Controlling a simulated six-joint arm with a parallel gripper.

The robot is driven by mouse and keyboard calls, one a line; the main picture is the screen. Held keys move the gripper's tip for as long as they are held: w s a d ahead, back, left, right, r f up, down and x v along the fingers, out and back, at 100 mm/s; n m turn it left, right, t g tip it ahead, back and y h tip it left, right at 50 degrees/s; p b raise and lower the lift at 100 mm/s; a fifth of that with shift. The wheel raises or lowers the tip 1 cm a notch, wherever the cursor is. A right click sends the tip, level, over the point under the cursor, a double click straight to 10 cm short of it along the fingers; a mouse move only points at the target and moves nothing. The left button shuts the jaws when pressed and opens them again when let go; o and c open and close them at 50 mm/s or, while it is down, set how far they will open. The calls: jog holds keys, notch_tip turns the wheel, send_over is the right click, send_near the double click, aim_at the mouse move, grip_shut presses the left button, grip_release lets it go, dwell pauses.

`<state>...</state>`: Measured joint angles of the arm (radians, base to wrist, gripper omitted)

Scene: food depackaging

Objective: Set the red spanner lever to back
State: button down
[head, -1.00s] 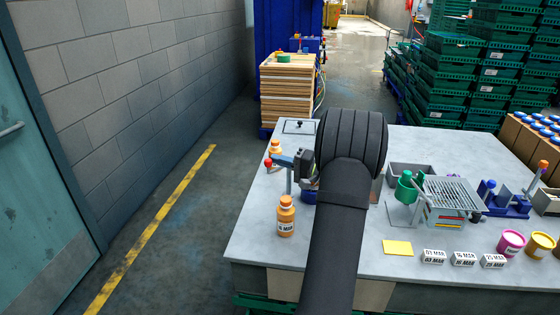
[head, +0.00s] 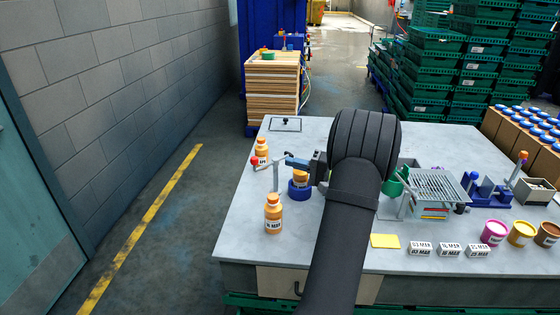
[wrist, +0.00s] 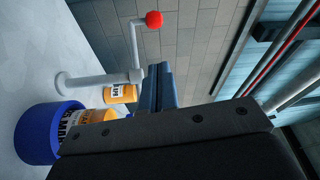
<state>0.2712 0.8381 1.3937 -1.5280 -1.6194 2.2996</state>
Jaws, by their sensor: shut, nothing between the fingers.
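The red spanner lever ends in a red ball knob (head: 255,161) on a thin grey arm at the top of a grey post (head: 276,178). The arm points left from the post in the head view. In the wrist view the red ball (wrist: 154,20) and the bent grey arm (wrist: 134,48) show clearly. My gripper (head: 290,162) is shut and empty, its blue fingers just right of the post top. The wrist view shows the blue fingers (wrist: 160,80) close to the post top; whether they touch it, I cannot tell.
An orange bottle stands in a blue round holder (head: 299,194) under my gripper. Other orange bottles stand behind the lever (head: 262,148) and in front (head: 273,214). A yellow card (head: 385,241) and a wire rack (head: 435,186) lie to the right. The table's front left is clear.

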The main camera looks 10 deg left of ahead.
jog(key=w+a+r+n+h, duration=0.15)
jog(key=a+r, duration=0.25)
jog(key=a, duration=0.7)
jog(key=w+a+r+n, duration=0.2)
jog(key=w+a+r, duration=0.15)
jog(key=a, duration=0.75)
jog(key=w+a+f+n+t+h, duration=0.2)
jog(key=w+a+f+t+h, duration=0.15)
jog(key=f+h, duration=0.35)
jog(key=w+a+f+n+t+h, duration=0.2)
jog(key=w+a+f+t+h, duration=0.15)
jog(key=f+h, duration=0.4)
jog(key=s+d+r+n+h, duration=0.1)
jog(key=s+r+n+h, duration=0.15)
jog(key=s+h, duration=0.55)
jog(key=s+d+r+n+h, duration=0.1)
jog(key=s+r+h, duration=0.2)
jog(key=s+h, duration=0.55)
jog(key=w+d, duration=0.4)
jog(key=d, duration=0.6)
jog(key=shift+d+r+t, duration=0.2)
jog(key=shift+r+t, duration=0.1)
jog(key=shift+r, duration=0.15)
